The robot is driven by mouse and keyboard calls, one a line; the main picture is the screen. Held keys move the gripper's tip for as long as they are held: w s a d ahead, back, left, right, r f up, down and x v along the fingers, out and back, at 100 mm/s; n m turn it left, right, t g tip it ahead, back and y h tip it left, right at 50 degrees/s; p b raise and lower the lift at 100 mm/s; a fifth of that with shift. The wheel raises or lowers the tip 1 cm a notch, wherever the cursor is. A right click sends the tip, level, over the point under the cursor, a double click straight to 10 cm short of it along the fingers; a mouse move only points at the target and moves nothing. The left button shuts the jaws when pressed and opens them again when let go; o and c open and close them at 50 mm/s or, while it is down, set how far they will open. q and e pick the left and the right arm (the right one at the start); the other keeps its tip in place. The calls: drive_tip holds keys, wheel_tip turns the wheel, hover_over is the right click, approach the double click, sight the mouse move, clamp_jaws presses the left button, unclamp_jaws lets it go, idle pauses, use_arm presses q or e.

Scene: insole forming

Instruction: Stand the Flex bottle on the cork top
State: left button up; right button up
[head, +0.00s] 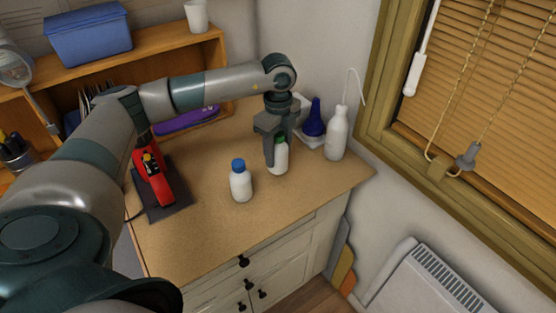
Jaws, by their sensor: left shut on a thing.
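A white bottle with a green cap (279,157) stands upright, or nearly so, at the cork top (215,215); I cannot tell whether its base touches. My left gripper (274,150) comes down from above and is shut on this bottle near its cap. A second white bottle with a blue cap (240,182) stands upright on the cork top, to the left and a little nearer. Labels are too small to read, so I cannot tell which is the Flex bottle. My right gripper is not in view.
A white squeeze bottle (337,134) with a thin bent spout and a dark blue cone-shaped bottle (314,118) by a white tray (308,140) stand at the back right. A red tool (155,178) lies on a dark mat (180,205) at left. The front cork top is clear.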

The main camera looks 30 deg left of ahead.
sight(278, 161)
use_arm(q)
wheel_tip(278, 161, down, 3)
drive_tip(key=shift+f+p, duration=0.15)
drive_tip(key=shift+p, duration=0.85)
drive_tip(key=shift+f, duration=0.2)
drive_tip(key=shift+f, duration=0.2)
drive_tip(key=o, duration=1.3)
drive_tip(key=shift+c, duration=0.2)
drive_tip(key=shift+r, duration=0.1)
